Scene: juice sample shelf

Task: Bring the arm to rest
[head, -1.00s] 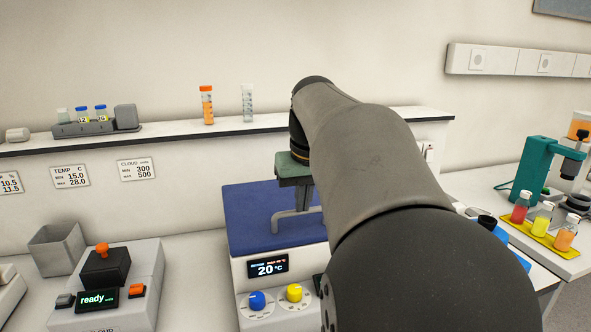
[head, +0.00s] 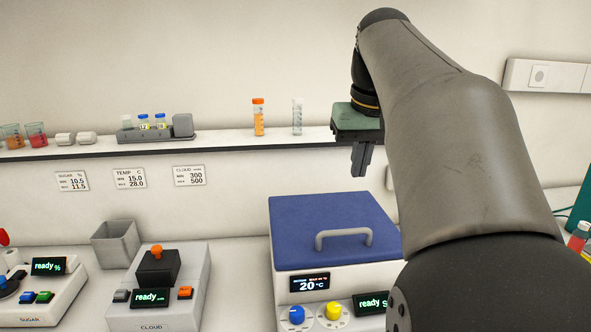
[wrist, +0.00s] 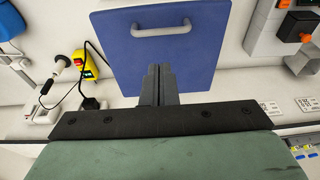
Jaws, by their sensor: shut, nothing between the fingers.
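My gripper (head: 361,160) hangs above the back right of the blue-lidded device (head: 335,225), level with the shelf and pointing down. Its fingers are together with nothing between them. In the wrist view the shut fingers (wrist: 158,82) show in front of the blue lid (wrist: 190,60). The lid is closed and its grey handle (head: 344,238) is clear of the fingers. My arm covers the right part of the head view.
The shelf (head: 225,143) carries an orange tube (head: 258,117), a clear tube (head: 297,117) and a grey rack (head: 158,136) of small vials. A grey bin (head: 116,243) and the cloud device (head: 160,280) stand left of the blue-lidded device. Open air lies above the lid.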

